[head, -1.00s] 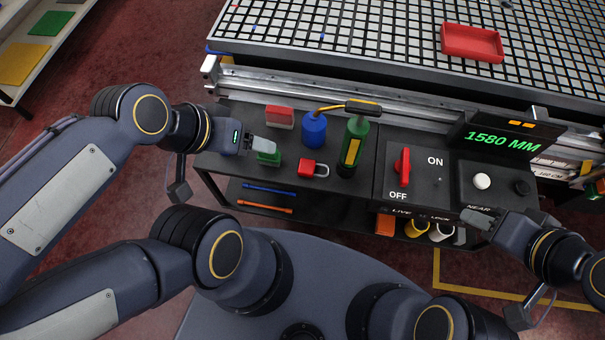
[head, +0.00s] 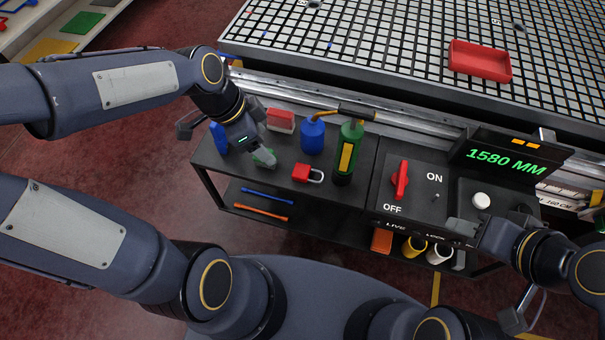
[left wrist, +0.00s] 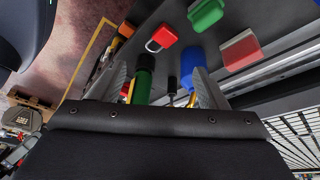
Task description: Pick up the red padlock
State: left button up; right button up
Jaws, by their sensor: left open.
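The red padlock (head: 301,173) lies on the black shelf in front of the table, its metal shackle to the right. It also shows near the top of the left wrist view (left wrist: 166,37). My left gripper (head: 260,155) is to the left of the padlock and apart from it, over a green object (head: 266,158). In the left wrist view its two fingers (left wrist: 163,88) are spread wide with nothing held between them. My right gripper (head: 466,230) is far to the right by the control panel; its jaws are too unclear to judge.
A red-and-white block (head: 280,121) and a blue object (head: 219,138) are near my left gripper. The switch panel (head: 412,187) lies further right. Shelf in front of the padlock is clear.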

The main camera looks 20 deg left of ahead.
aim_at(304, 171)
pick_arm(q)
jog(key=w+d+f+m, duration=0.1)
jog(key=d+f+m, duration=0.1)
jog(key=f, duration=0.3)
jog(key=w+d+f+m+g+b, duration=0.1)
jog(key=w+d+f+m, duration=0.1)
jog(key=f, duration=0.3)
jog(key=w+d+f+m+g, duration=0.1)
jog(key=w+d+f+m, duration=0.1)
jog(key=f, duration=0.4)
jog(key=shift+d+f+m, duration=0.1)
jog(key=shift+d+m, duration=0.35)
jog(key=shift+m, duration=0.15)
jog(key=c, duration=1.2)
jog(key=shift+o, duration=0.2)
jog(key=shift+h, duration=0.3)
